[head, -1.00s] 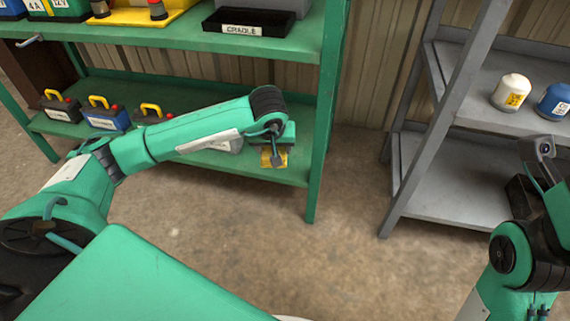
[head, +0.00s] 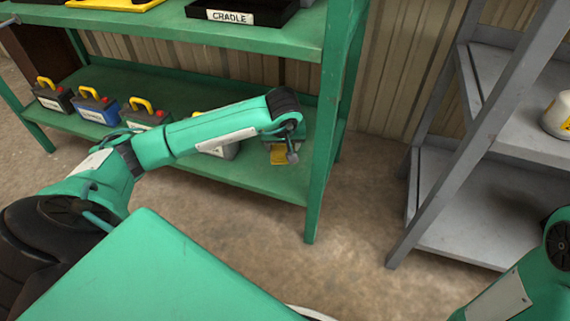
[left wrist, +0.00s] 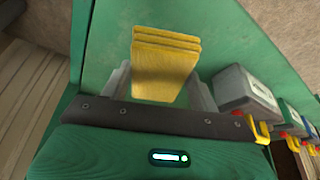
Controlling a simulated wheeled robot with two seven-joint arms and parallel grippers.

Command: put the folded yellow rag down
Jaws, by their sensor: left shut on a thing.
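The folded yellow rag (head: 280,155) shows just below my left gripper (head: 279,152), over the right end of the green rack's lower shelf (head: 250,174). In the left wrist view the rag (left wrist: 165,62) is a layered yellow stack between the two grey fingers of my left gripper (left wrist: 160,90), which is shut on it. The green shelf surface (left wrist: 108,45) lies behind the rag. I cannot tell whether the rag touches the shelf. Part of my right arm shows at the lower right of the head view, but its gripper is out of the frame.
Several batteries with yellow handles, such as a blue one (head: 95,108), stand left on the lower shelf. A grey battery (left wrist: 245,92) is close beside my left gripper. A black cradle tray (head: 240,15) is on the shelf above. A grey rack (head: 465,215) stands at right.

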